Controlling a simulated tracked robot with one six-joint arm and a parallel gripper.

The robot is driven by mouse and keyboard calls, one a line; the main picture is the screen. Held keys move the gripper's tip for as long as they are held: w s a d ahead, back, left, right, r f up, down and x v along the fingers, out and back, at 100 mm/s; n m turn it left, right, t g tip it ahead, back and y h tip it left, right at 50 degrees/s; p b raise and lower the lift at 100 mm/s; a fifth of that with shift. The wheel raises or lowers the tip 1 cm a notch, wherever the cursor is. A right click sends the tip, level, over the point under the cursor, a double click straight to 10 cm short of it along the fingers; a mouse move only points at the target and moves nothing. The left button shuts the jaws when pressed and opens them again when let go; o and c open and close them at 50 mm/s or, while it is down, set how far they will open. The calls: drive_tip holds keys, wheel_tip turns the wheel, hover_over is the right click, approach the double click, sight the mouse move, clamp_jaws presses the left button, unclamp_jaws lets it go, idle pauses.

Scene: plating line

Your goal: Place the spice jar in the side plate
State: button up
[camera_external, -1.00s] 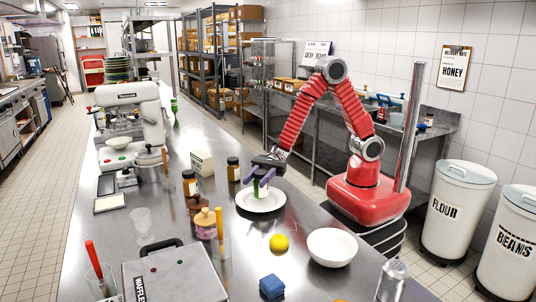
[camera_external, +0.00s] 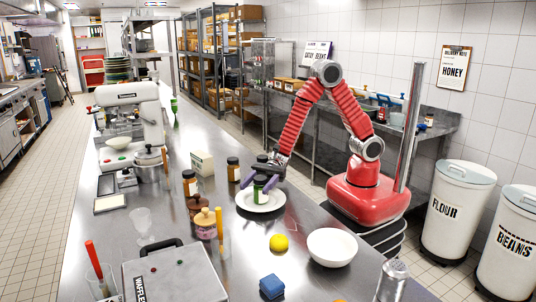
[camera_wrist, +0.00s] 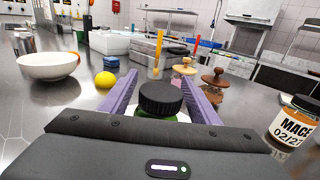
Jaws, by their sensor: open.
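The spice jar (camera_external: 260,190), green with a black lid, stands upright on the white side plate (camera_external: 262,208) on the steel counter. My gripper (camera_external: 261,193) is open around the jar, one purple finger on each side. In the wrist view the jar's black lid (camera_wrist: 160,98) sits between the two spread fingers, with gaps on both sides. The jar's lower part is hidden there by my gripper's body. Only a little of the plate's white rim shows behind the jar in that view.
A yellow ball-like fruit (camera_external: 279,243), a white bowl (camera_external: 332,247) and a blue block (camera_external: 271,287) lie nearer the camera. A waffle maker (camera_external: 175,275) sits at the front.

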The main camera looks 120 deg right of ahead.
sight(262, 176)
drive_tip(key=v, duration=0.5)
drive_tip(key=shift+s+d+r, duration=0.1)
drive_tip(key=shift+d+r, duration=0.05)
drive_tip(key=shift+r, duration=0.1)
wheel_tip(262, 176, up, 5)
drive_tip(key=shift+f, duration=0.1)
drive_tip(key=shift+r, duration=0.95)
